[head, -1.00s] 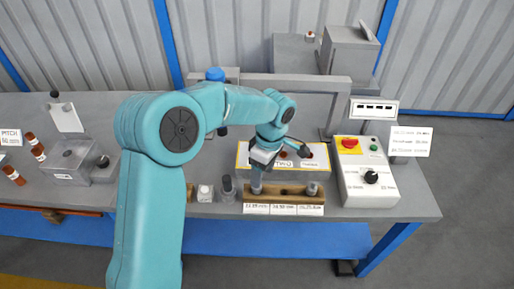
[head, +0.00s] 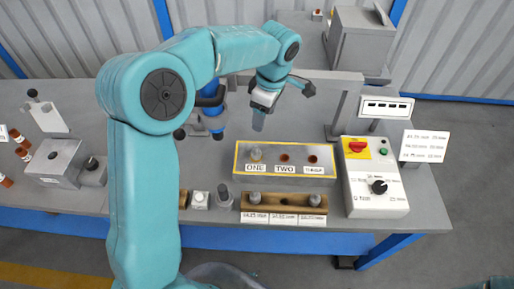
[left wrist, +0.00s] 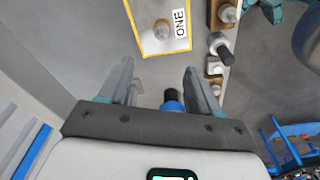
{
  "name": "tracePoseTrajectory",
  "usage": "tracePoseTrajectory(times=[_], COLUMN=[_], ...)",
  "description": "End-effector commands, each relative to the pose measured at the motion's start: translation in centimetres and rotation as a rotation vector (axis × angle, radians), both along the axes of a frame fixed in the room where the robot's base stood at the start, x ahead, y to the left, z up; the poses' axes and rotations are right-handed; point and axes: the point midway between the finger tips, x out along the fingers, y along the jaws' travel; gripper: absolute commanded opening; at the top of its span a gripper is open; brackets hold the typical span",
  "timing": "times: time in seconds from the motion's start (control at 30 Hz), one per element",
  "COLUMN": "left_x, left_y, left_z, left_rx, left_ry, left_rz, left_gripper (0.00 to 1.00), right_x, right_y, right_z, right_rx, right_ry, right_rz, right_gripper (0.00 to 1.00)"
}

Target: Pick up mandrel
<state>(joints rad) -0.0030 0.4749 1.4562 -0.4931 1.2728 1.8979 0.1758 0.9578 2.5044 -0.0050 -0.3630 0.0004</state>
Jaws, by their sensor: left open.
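My left gripper (head: 258,122) hangs open and empty above the bench, behind the yellow-edged tray (head: 320,170). Its two spread fingers also show in the left wrist view (left wrist: 160,85). No part is labelled mandrel. A wooden rack (head: 270,208) in front of the tray holds grey pegs (head: 315,199) above size labels. A pale round part (head: 256,154) sits at spot ONE of the tray. A blue, black-topped cylinder (left wrist: 173,99) appears between the fingers, with no visible contact.
A blue and black device (head: 212,105) stands left of the gripper. A control box (head: 373,180) with red and green buttons is at right. A grey block fixture (head: 62,162) and brown vials (head: 22,153) are at left. A small white block (head: 199,200) stands near the dark peg.

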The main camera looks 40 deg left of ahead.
Motion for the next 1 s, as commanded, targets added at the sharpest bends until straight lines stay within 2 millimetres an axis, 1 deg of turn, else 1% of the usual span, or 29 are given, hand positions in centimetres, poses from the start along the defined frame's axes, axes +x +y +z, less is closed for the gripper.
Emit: tracePoseTrajectory(times=[0.07, 0.17, 0.4, 0.5, 0.6, 0.73, 0.83, 0.93, 1.0], left_x=[-0.2, -0.5, -1.0, -1.1, -1.1, -1.0, -1.0, -1.0, -0.9], left_y=[-0.1, -0.1, 0.4, 0.6, 0.7, 0.9, 1.2, 1.7, 1.8], left_z=[-0.1, -1.3, -6.8, -8.8, -10.2, -11.0, -12.0, -13.6, -14.8], left_rx=[0.0, 0.001, -0.001, -0.001, -0.001, -0.001, -0.001, -0.002, 0.0], left_ry=[-0.001, 0.002, 0.004, 0.003, 0.001, -0.001, 0.002, 0.005, 0.003], left_rz=[-0.001, -0.001, -0.001, -0.002, 0.0, 0.0, -0.001, 0.001, -0.001], left_gripper=[0.62, 0.62, 0.62, 0.62, 0.62, 0.62, 0.62, 0.62, 0.62], right_x=[0.0, 0.0, 0.0, 0.0, 0.0, 0.0, 0.0, 0.0, 0.0], right_y=[0.0, 0.0, 0.0, 0.0, 0.0, 0.0, 0.0, 0.0, 0.0], right_z=[0.0, 0.1, 0.5, 0.7, 0.8, 0.9, 1.5, 2.3, 2.4], right_rx=[0.0, 0.0, 0.0, 0.0, 0.0, 0.0, 0.0, 0.0, 0.0], right_ry=[0.0, 0.0, 0.0, 0.0, 0.0, 0.0, 0.0, 0.0, 0.0], right_rz=[0.0, 0.0, 0.0, 0.0, 0.0, 0.0, 0.0, 0.0, 0.0], right_gripper=[0.46, 0.46, 0.46, 0.46, 0.46, 0.46, 0.46, 0.46, 0.46])
